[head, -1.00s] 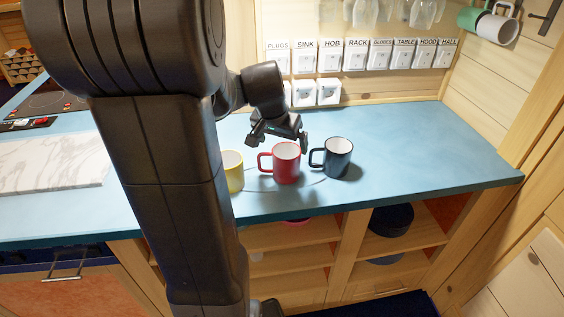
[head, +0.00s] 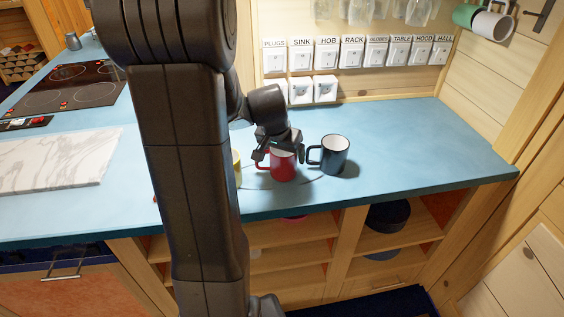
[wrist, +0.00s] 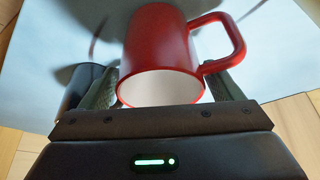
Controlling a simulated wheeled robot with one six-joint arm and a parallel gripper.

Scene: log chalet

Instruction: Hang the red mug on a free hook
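The red mug (head: 284,168) stands upright on the blue counter, its handle to the left in the head view. My gripper (head: 276,150) is low over it, pointing down and partly covering its rim. In the wrist view the red mug (wrist: 160,45) lies between my two spread fingers, its pale inside facing the camera and its handle at upper right. The fingers look open around the body; firm contact does not show.
A dark blue mug (head: 335,157) stands close to the right of the red one. A yellow mug (head: 237,170) is mostly hidden behind my arm at left. Labelled switches (head: 352,52) line the back wall. The counter (head: 420,150) is clear at right.

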